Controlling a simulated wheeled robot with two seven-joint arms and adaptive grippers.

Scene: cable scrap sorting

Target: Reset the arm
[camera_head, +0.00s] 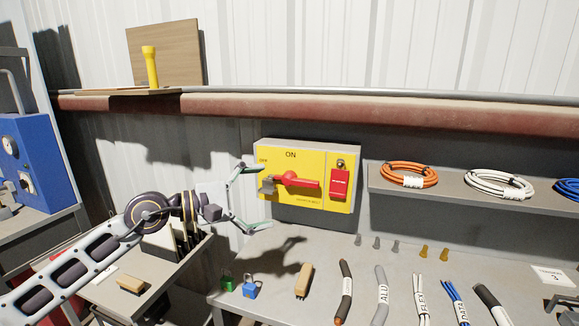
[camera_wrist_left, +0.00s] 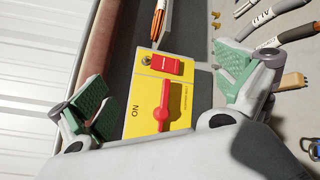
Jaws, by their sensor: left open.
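My left arm comes in from the left in the head view. Its gripper (camera_head: 253,196) is open and empty, with its fingers spread in front of the left side of the yellow switch box (camera_head: 330,197). The box has a red rotary handle (camera_head: 300,181), lying roughly horizontal near the word ON, and a red tag or cover (camera_head: 340,182) to its right. In the left wrist view, the open green-padded fingers (camera_wrist_left: 165,90) stand either side of the box (camera_wrist_left: 148,119) and red handle (camera_wrist_left: 170,106), apart from the handle. My right gripper is not in view.
The grey bench (camera_head: 320,252) holds several labelled cable pieces, small plugs, a wooden-handled brush (camera_head: 305,281) and a blue padlock (camera_head: 250,289). A shelf at the right carries an orange cable coil (camera_head: 409,174) and a white one (camera_head: 500,184). A blue machine (camera_head: 35,160) stands at the left.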

